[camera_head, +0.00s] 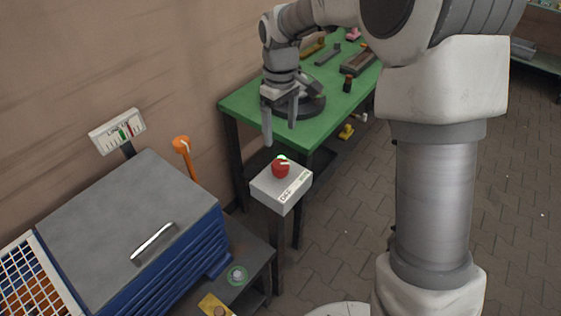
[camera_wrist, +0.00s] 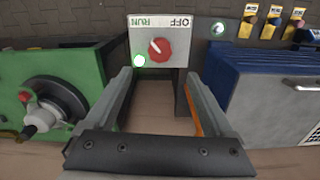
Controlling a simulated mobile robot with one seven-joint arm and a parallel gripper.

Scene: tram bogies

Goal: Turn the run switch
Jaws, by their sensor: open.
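The run switch is a red round knob (camera_head: 280,169) on a grey box that stands on a dark post. In the wrist view the knob (camera_wrist: 160,49) has a white pointer line directed to the upper left. The box face (camera_wrist: 190,22) carries the labels RUN in green and OFF in dark letters, seen upside down. A green light (camera_wrist: 138,61) glows beside the knob. My gripper (camera_head: 280,143) is open and empty, pointing down above and slightly behind the box. In the wrist view its two fingers (camera_wrist: 160,85) stand apart on either side of the box's lower part.
A green bench (camera_head: 237,103) with tools stands behind the switch. A blue cabinet with a grey lid (camera_head: 110,215) is at the left. An orange lever (camera_head: 181,146) and a gauge (camera_head: 117,131) rise behind it. Paved floor (camera_head: 345,230) is open at the right.

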